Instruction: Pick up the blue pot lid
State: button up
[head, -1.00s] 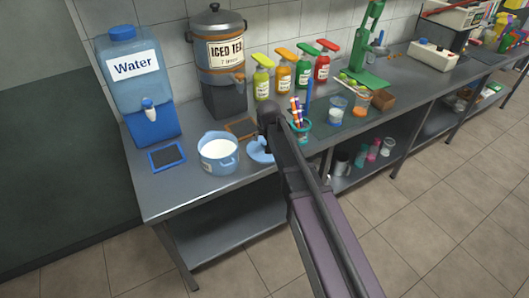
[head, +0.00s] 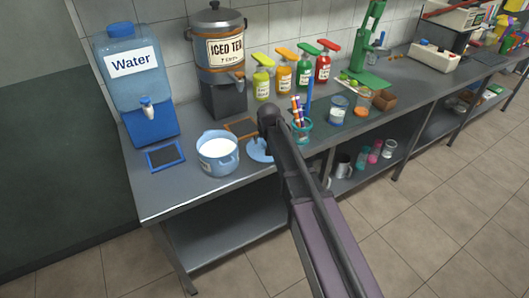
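The blue pot lid (head: 258,151) lies on the metal counter, just right of the blue pot. My arm comes in from the lower right and covers the lid's right part. The blue pot (head: 218,153) stands uncovered with white contents. My gripper is at the far end of my arm, over or beside the lid. Its fingers are hidden behind the arm's dark end, so I cannot tell whether it touches the lid.
A cup of colourful straws (head: 301,129) stands close to the right of my arm's end. A brown-framed mat (head: 240,128) lies behind the lid. The counter's front edge (head: 190,207) is near.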

jog(key=shift+b+x, duration=0.6)
jog(key=shift+x, duration=0.35)
grip_shut()
